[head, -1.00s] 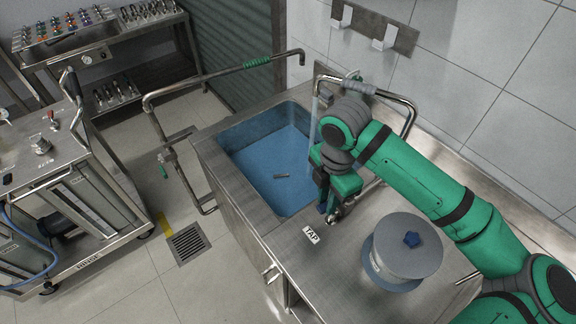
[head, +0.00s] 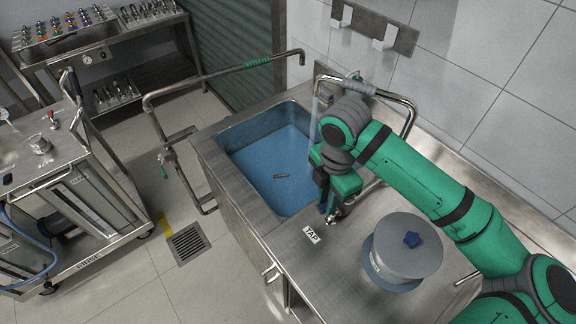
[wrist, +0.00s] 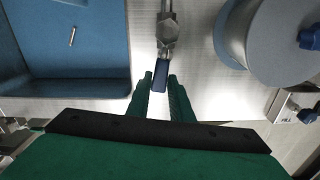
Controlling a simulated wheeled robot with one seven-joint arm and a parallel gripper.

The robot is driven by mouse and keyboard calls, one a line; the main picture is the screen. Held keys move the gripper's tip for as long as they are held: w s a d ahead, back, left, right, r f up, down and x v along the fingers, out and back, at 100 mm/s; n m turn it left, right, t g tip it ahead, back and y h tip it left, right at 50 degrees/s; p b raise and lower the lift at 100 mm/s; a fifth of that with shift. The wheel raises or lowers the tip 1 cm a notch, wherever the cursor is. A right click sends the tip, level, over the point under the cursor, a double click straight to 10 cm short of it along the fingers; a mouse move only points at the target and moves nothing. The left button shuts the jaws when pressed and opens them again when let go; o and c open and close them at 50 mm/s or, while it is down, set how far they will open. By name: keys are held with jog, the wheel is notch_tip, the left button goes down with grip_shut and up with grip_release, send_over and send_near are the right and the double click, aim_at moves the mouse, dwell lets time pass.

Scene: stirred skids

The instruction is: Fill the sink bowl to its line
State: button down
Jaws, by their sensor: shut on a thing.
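The sink bowl (head: 262,140) is a blue-lined rectangular basin in the steel counter; a small metal piece (head: 281,176) lies in it. A bent steel tap pipe (head: 400,101) arches over its right side, and a pale vertical streak (head: 315,112), seemingly water, drops from its end. I cannot make out a fill line or the water level. My gripper (wrist: 160,78) is shut on a blue tap lever (wrist: 160,72), which joins a metal fitting (wrist: 168,32) on the counter right of the bowl. In the head view my arm partly hides the lever. A "TAP" label (head: 311,234) lies nearby.
A grey round drum (head: 408,246) with a blue knob stands on the counter close to the right of my gripper. A second pipe (head: 220,74) with a green sleeve runs past the bowl's far left. A steel cart (head: 97,178) and floor drain (head: 187,243) are at left.

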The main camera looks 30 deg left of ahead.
dwell(0.3)
jog(key=w+a+m, duration=0.3)
jog(key=w+m, duration=0.4)
jog(key=m, duration=0.7)
jog(key=shift+w+a, duration=0.15)
jog(key=shift+a, duration=0.15)
jog(key=c, duration=2.5)
grip_release()
jog(key=shift+w+d+r+m, duration=0.15)
jog(key=shift+w+m, duration=0.4)
jog(key=shift+m, duration=0.4)
jog(key=shift+w+d+f+m, duration=0.15)
jog(key=shift+w+m, duration=0.4)
jog(key=shift+m, duration=0.4)
jog(key=o, duration=1.1)
jog(key=shift+w, duration=0.15)
jog(key=o, duration=0.4)
jog(key=shift+s, duration=0.2)
jog(key=shift+r, duration=0.1)
